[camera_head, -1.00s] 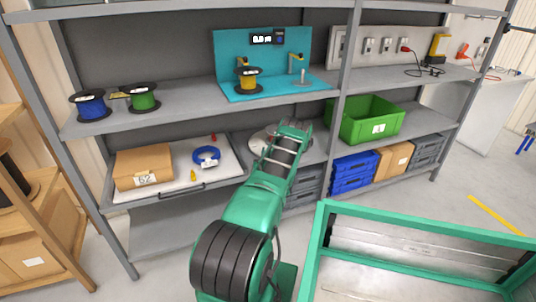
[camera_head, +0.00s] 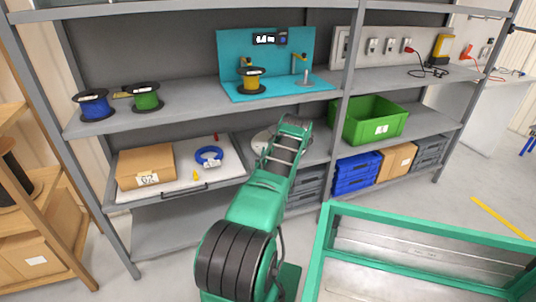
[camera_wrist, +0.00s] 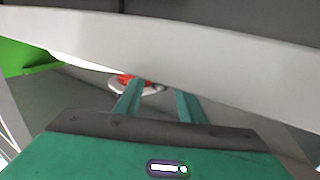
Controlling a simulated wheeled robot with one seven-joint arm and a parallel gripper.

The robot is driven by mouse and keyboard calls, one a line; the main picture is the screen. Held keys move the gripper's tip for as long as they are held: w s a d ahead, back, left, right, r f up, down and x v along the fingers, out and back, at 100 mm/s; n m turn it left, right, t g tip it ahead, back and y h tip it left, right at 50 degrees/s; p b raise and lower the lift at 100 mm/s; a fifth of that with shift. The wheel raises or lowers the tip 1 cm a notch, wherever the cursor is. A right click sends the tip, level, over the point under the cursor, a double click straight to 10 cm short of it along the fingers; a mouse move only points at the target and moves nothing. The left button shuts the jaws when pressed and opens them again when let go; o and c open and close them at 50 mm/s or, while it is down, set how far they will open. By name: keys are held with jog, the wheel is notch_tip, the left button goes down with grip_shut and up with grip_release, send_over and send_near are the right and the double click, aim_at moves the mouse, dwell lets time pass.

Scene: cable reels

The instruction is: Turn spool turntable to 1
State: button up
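The spool turntable, a pale round disc (camera_head: 261,140), sits on the lower shelf, mostly hidden behind my arm in the head view. In the wrist view the turntable's pale rim (camera_wrist: 115,88) shows beyond my fingers, with a red-orange spool (camera_wrist: 127,79) on it. No number on the turntable is readable. My gripper (camera_wrist: 157,92) has its two green fingers apart, with nothing visible between them. It points toward the turntable, below a shelf edge. In the head view my arm's far end hides the fingers.
The grey shelf edge (camera_wrist: 215,42) crosses close above my fingers in the wrist view. A green crate (camera_head: 374,113) stands right of the turntable. A white tray (camera_head: 226,172) with a cardboard box (camera_head: 146,164) and blue coil (camera_head: 209,153) lies left. A green-framed cart (camera_head: 322,235) stands in front.

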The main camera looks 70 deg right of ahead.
jog(key=shift+a, duration=0.1)
jog(key=shift+a, duration=0.6)
jog(key=v, duration=0.2)
jog(key=shift+s+a+f, duration=0.1)
jog(key=shift+a+f, duration=0.05)
jog(key=shift+a, duration=0.25)
jog(key=shift+v, duration=0.75)
jog(key=shift+s+a, duration=0.2)
jog(key=shift+a, duration=0.4)
jog(key=shift+s+a, duration=0.25)
jog(key=shift+a, duration=0.2)
jog(key=shift+v, duration=1)
jog(key=shift+s+a, duration=0.2)
jog(key=shift+a, duration=0.1)
